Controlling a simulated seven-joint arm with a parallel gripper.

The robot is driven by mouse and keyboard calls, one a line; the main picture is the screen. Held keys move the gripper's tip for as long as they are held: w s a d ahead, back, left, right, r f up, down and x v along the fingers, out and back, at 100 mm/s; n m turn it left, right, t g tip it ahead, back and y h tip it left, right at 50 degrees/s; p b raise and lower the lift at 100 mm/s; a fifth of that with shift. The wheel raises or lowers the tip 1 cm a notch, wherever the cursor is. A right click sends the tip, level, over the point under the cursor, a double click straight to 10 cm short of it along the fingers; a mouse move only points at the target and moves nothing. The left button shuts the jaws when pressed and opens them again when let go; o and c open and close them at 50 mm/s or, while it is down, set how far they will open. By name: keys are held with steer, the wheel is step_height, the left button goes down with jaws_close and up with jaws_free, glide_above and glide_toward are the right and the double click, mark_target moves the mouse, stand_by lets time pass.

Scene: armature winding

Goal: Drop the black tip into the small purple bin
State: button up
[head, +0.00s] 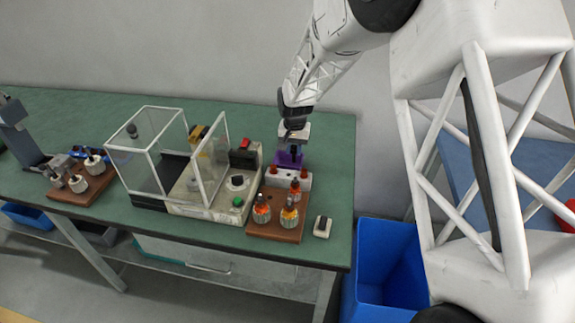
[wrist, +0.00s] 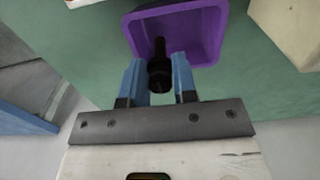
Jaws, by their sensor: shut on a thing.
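The small purple bin (head: 287,160) stands on the green bench behind the wooden block of armatures. It also shows in the wrist view (wrist: 212,22), open side toward the camera. My gripper (head: 293,143) is directly above the bin, pointing down. In the wrist view my gripper (wrist: 159,78) has its two blue fingers shut on the black tip (wrist: 159,68). The tip's far end shows against the bin's inside. I cannot tell how high it is above the bin floor. The tip cannot be made out in the head view.
A wooden block (head: 275,228) with several armatures stands in front of the bin. A clear-walled machine (head: 185,180) stands to the left, and a small pale block (head: 322,227) lies at front right. A large blue bin (head: 385,270) stands on the floor by the bench's right edge.

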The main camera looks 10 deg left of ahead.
steer(key=shift+f, duration=0.9)
steer(key=o, duration=1)
steer(key=shift+c, duration=0.2)
steer(key=shift+r, duration=3.9)
